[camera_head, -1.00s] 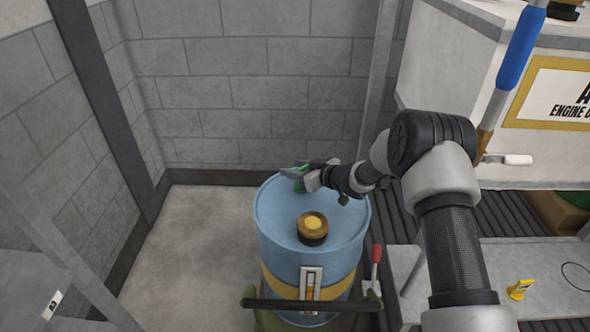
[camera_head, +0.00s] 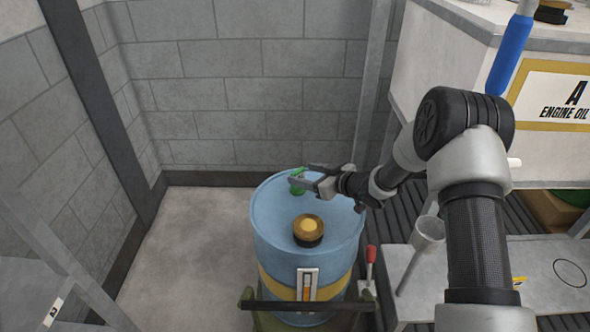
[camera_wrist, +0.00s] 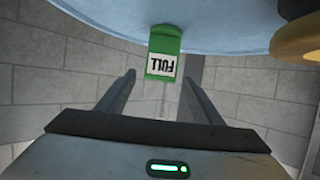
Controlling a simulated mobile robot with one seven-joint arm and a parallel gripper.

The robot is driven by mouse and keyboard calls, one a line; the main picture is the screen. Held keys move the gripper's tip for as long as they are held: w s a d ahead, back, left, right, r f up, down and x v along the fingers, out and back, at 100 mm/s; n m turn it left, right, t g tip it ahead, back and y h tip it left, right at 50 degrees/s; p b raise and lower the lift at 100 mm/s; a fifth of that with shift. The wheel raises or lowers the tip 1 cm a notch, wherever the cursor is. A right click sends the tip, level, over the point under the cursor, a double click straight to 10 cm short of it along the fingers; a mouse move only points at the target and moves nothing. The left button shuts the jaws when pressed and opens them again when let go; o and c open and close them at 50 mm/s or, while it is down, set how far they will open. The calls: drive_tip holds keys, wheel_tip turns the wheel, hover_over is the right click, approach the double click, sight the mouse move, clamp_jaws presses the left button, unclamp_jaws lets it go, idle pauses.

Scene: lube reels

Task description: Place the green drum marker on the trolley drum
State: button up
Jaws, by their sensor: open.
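The green drum marker (camera_head: 297,181) stands on the far part of the blue trolley drum's top (camera_head: 275,205). In the wrist view the marker (camera_wrist: 164,52) shows its "FULL" label upside down against the drum top (camera_wrist: 220,25). My gripper (camera_head: 307,175) is open beside the marker, on its right in the head view. In the wrist view the two fingers (camera_wrist: 158,85) are spread apart, with the marker beyond their tips and clear space between. The marker's base is partly hidden in the head view.
A brown and yellow cap (camera_head: 308,230) sits on the drum top nearer the front. The engine oil cabinet (camera_head: 445,65) stands to the right, a block wall (camera_head: 240,90) behind.

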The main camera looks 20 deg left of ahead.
drive_tip(key=v, duration=0.4)
drive_tip(key=shift+s+d, duration=0.15)
idle(1.1)
